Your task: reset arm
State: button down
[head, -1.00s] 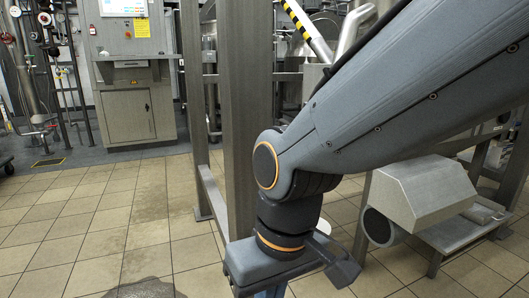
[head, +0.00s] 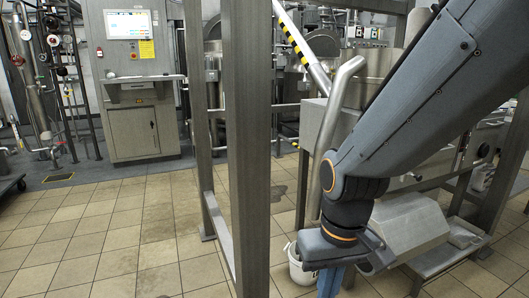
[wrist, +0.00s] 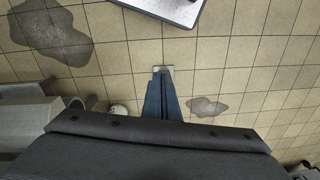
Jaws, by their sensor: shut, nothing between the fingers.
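My arm comes in from the upper right of the head view and bends down at an orange-ringed joint. My gripper (wrist: 163,80) shows in the wrist view as two blue fingers, side by side and closed together, pointing down over the tiled floor. Nothing shows held between them. In the head view only the upper part of the blue gripper (head: 329,282) shows at the bottom edge; its tips are cut off. A small pale plate-like patch (wrist: 163,69) lies at the fingertips in the wrist view; I cannot tell what it is.
A steel frame post (head: 247,150) stands left of my arm. A white bucket (head: 302,271) is close beside my gripper. Steel mixer equipment (head: 410,228) is at right. A control cabinet (head: 135,75) stands at back left. Tiled floor (head: 95,235) is open at left, with dark wet patches (wrist: 50,35).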

jog(key=s+d+r+m+p, duration=0.2)
jog(key=d+r+p, duration=0.6)
jog(key=r+p, duration=0.2)
jog(key=shift+h+p, duration=0.3)
jog(key=shift+p, duration=0.55)
jog(key=shift+s+a+f, duration=0.1)
